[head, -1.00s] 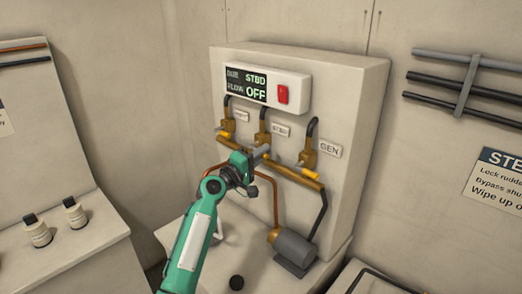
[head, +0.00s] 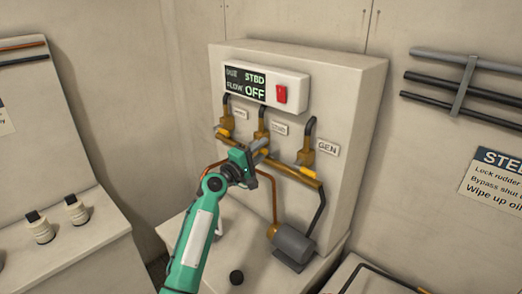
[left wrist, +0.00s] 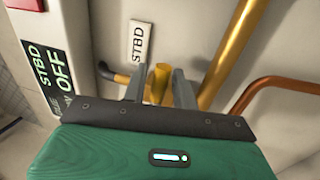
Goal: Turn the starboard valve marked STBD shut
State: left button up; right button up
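The STBD valve (head: 261,134) is the middle of three brass valves on the pale panel; its STBD label (left wrist: 141,42) is readable in the left wrist view. My left gripper (head: 262,148) is at this valve and partly hides it in the head view. In the left wrist view its two fingers (left wrist: 160,88) stand apart on either side of a yellow valve handle (left wrist: 160,78), with small gaps visible beside it. The lower end of the handle is hidden by the gripper body. The display (head: 246,85) reads STBD and FLOW OFF. My right gripper is out of view.
The GEN valve (head: 307,150) is to the right and another valve (head: 226,122) to the left. A brass pipe (head: 296,177) runs below them. A red switch (head: 281,94) is beside the display. A grey motor (head: 293,247) sits below on the ledge.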

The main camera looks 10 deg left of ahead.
pick_arm(q)
jog(key=shift+s, duration=0.1)
jog(key=b+v, duration=0.4)
jog(key=v, duration=0.9)
jog(key=shift+s+a, duration=0.25)
jog(key=shift+f, duration=0.1)
